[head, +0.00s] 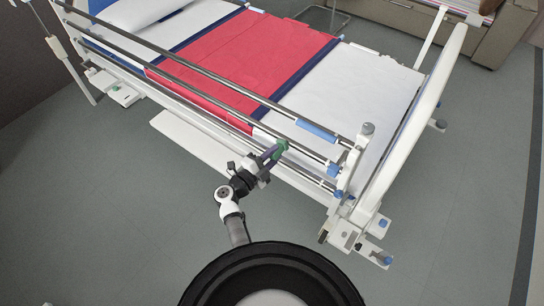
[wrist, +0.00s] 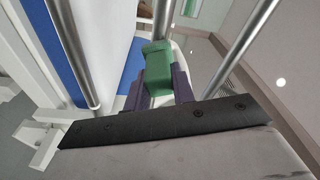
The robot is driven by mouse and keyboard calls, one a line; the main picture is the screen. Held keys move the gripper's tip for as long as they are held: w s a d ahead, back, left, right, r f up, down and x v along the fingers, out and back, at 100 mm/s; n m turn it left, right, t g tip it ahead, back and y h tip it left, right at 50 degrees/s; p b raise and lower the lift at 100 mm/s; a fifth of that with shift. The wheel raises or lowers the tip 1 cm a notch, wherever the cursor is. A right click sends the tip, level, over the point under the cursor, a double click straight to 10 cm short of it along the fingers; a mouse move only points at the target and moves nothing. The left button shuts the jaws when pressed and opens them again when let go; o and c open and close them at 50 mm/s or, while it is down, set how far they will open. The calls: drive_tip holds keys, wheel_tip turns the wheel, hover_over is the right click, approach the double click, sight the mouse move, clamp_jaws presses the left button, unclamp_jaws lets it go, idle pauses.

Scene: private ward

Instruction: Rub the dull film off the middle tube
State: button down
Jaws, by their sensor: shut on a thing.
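My gripper (head: 272,154) is shut on a green block (head: 282,146) at the bed's near side rail. In the wrist view the green block (wrist: 157,70) sits between my two purple fingers (wrist: 156,92). The middle tube (wrist: 162,18) runs away behind the block, and the block appears to be against it. I cannot tell how firmly they touch. The middle tube also shows in the head view (head: 215,101), below the top tube. The block and fingers hide part of it. I cannot make out the dull film clearly.
Neighbouring tubes run on the left (wrist: 70,50) and right (wrist: 240,50) in the wrist view. The bed's white footboard (head: 418,105) and rail post (head: 355,150) stand to the right. A red cover (head: 240,55) lies on the bed. The floor (head: 110,220) at the left is clear.

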drive_tip(key=shift+w, duration=0.15)
drive_tip(key=shift+d+p, duration=0.15)
drive_tip(key=shift+p, duration=0.3)
idle(1.1)
drive_tip(key=shift+s+d+v, duration=0.15)
drive_tip(key=shift+v, duration=1.35)
drive_tip(key=shift+s+d+v, duration=0.15)
drive_tip(key=shift+v, duration=1.35)
drive_tip(key=shift+r, duration=0.2)
drive_tip(key=v, duration=0.3)
drive_tip(key=shift+s+d, duration=0.15)
